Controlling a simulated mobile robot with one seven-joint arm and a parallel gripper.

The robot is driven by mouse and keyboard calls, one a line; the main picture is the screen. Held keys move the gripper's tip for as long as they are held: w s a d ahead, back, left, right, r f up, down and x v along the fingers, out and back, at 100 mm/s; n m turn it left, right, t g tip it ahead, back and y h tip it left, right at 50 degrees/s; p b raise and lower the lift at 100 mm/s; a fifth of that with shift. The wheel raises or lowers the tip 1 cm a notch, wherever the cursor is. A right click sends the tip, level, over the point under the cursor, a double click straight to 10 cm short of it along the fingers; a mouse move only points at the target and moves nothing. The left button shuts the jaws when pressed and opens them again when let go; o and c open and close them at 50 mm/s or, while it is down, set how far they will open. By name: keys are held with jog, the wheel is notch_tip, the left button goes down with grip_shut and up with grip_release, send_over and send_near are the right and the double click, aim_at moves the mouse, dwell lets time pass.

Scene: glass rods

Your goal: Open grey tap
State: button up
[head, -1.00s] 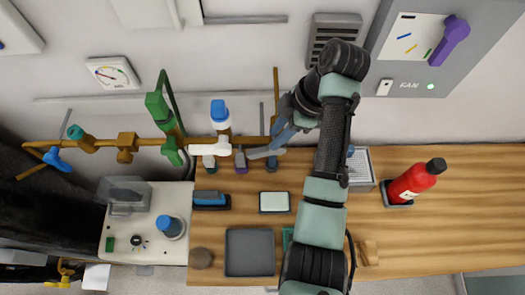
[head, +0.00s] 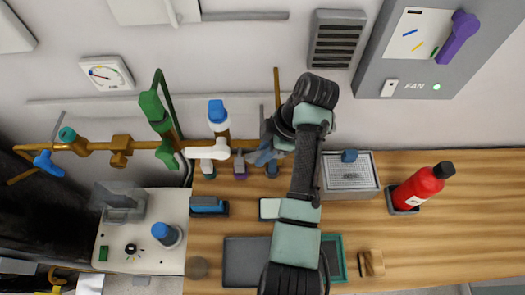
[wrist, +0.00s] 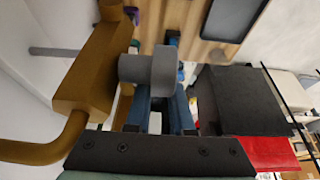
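The grey tap (wrist: 150,68) shows in the wrist view as a short grey stem with a round knob, beside a brass pipe fitting (wrist: 95,75). It overlaps the blue fingers of my gripper (wrist: 155,44), which lie apart on either side behind it with a gap between them. I cannot tell whether a finger touches the tap. In the head view my gripper (head: 260,157) is at the right end of the brass pipe (head: 90,147), just above the counter. There my gripper and wrist hide the grey tap.
A white-handled tap (head: 210,150) and a green valve (head: 158,110) are close on the left. Below are a blue sponge (head: 208,206) and a dark tray (head: 245,262). A metal grate box (head: 350,178) and red bottle (head: 415,188) stand on the right.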

grip_shut()
dwell(1.1)
